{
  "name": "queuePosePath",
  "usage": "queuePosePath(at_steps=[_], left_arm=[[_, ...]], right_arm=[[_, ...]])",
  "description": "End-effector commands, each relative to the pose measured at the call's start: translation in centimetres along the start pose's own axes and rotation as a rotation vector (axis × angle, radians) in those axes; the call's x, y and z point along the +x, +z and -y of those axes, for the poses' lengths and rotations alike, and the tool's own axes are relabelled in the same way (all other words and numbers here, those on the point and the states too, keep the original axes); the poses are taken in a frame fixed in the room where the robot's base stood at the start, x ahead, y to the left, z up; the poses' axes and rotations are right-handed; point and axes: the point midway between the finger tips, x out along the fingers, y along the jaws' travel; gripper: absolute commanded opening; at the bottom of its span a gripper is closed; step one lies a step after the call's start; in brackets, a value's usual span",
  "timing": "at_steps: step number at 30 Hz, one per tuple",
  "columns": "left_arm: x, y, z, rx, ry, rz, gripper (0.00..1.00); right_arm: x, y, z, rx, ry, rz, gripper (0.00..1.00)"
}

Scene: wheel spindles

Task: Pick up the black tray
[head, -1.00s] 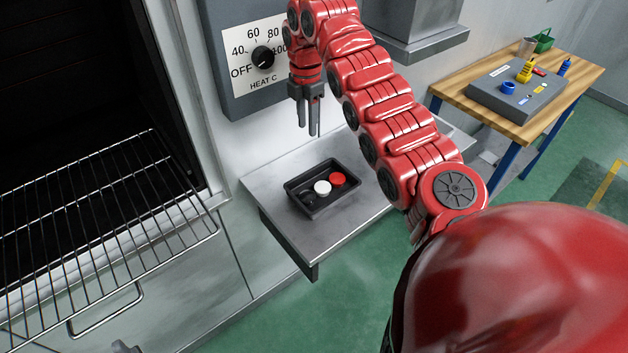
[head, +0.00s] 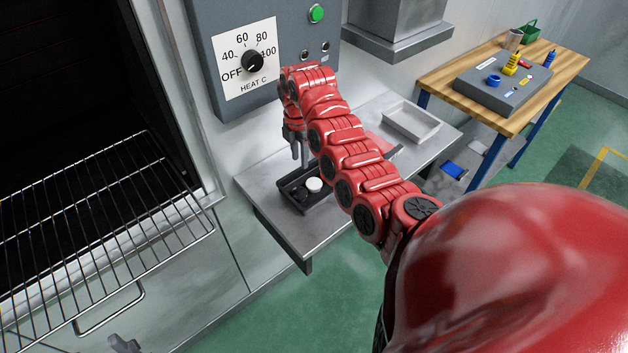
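The black tray (head: 307,207) lies on the steel shelf (head: 263,205). A white puck (head: 314,185) and a dark puck (head: 298,192) show inside it. My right arm hides the tray's right part. My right gripper (head: 301,160) points down at the tray's back edge, its fingertips close to the rim. Its two fingers look apart with nothing held, though the arm partly covers them; contact with the rim cannot be told. A small grey part at the bottom edge seems to be my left gripper (head: 124,344), mostly out of the picture.
A wire rack (head: 100,215) juts from the open oven at left. A control box with a heat dial (head: 252,62) hangs behind the shelf. A pale tray (head: 411,122) stands further right on the shelf. A wooden bench (head: 525,100) is at the right.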

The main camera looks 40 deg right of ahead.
Motion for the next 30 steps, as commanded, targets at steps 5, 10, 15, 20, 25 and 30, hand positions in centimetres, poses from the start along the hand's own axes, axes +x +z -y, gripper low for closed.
queuePosePath(at_steps=[5, 10, 15, 20, 25, 30], left_arm=[[2.5, -0.4, 0.1, 0.000, 0.000, 0.000, 0.50], [2.8, -0.5, 0.1, 0.000, 0.000, 0.000, 0.50], [2.6, -0.5, 0.1, 0.000, 0.000, 0.000, 0.50], [2.6, -0.5, 0.1, 0.000, 0.000, 0.000, 0.50], [2.6, -0.5, 0.1, 0.000, 0.000, 0.000, 0.50], [2.6, -0.5, 0.1, 0.000, 0.000, 0.000, 0.50]], right_arm=[[2.2, 0.1, 0.2, -0.001, -0.010, -0.004, 0.39], [4.5, 0.1, 0.2, 0.000, -0.006, -0.002, 0.39], [4.6, 0.2, 0.1, 0.000, -0.003, -0.002, 0.39], [4.5, 0.2, 0.1, 0.000, -0.002, -0.001, 0.10], [4.5, 0.2, 0.1, 0.000, -0.002, -0.001, 0.00], [4.5, 0.2, 0.1, 0.000, -0.002, -0.001, 0.00]])
